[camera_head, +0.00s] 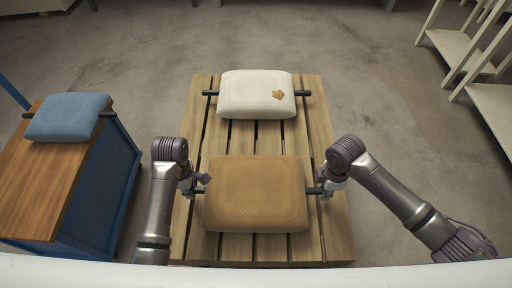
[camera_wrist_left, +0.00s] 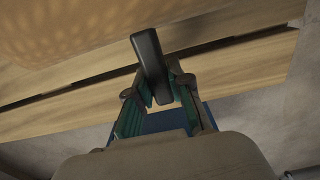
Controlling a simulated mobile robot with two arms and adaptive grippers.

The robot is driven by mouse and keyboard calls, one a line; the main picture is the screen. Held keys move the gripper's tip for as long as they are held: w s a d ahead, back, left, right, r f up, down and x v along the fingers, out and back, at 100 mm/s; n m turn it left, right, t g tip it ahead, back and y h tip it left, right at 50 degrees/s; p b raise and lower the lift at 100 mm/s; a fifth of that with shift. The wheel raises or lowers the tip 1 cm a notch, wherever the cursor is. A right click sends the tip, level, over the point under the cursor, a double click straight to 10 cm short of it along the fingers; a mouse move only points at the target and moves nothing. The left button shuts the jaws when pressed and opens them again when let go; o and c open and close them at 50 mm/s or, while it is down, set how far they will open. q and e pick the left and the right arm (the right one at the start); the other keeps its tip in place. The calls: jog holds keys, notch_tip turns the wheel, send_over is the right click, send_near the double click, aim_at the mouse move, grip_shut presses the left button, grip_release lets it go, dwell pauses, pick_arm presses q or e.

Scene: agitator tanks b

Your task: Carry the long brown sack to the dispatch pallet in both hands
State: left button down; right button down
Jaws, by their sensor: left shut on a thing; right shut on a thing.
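The long brown sack (camera_head: 256,194) lies level over the front half of the slatted wooden pallet (camera_head: 326,238), and I cannot tell whether it touches the slats. A dark bar end sticks out at each side of it. My left gripper (camera_head: 197,185) is shut on the left bar end (camera_wrist_left: 150,62), which shows between the fingers (camera_wrist_left: 160,95) in the left wrist view. My right gripper (camera_head: 322,189) is shut on the right bar end. The sack's underside is hidden.
A white sack (camera_head: 250,96) with a yellow mark and its own dark bar lies on the pallet's far half. A blue sack (camera_head: 66,116) rests on a wood-topped blue cabinet (camera_head: 38,190) at left. Pale shelving (camera_head: 460,50) stands at right. Floor around the pallet is clear.

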pick_arm(q)
jog(key=shift+f+b, duration=0.5)
jog(key=shift+f, duration=0.25)
pick_arm(e)
jog(key=shift+f, duration=0.7)
pick_arm(q)
jog(key=c, duration=1.1)
grip_release()
jog(key=shift+r, duration=0.1)
pick_arm(e)
jog(key=c, duration=1.1)
grip_release()
jog(key=shift+r, duration=0.1)
pick_arm(q)
jog(key=shift+o, duration=0.2)
pick_arm(e)
jog(key=shift+o, duration=0.2)
pick_arm(q)
jog(key=shift+r, duration=0.1)
notch_tip(320, 180, up, 7)
jog(key=shift+f, duration=0.1)
jog(key=shift+r, duration=0.2)
pick_arm(e)
jog(key=shift+r, duration=0.15)
notch_tip(320, 180, up, 12)
pick_arm(q)
jog(key=o, duration=0.5)
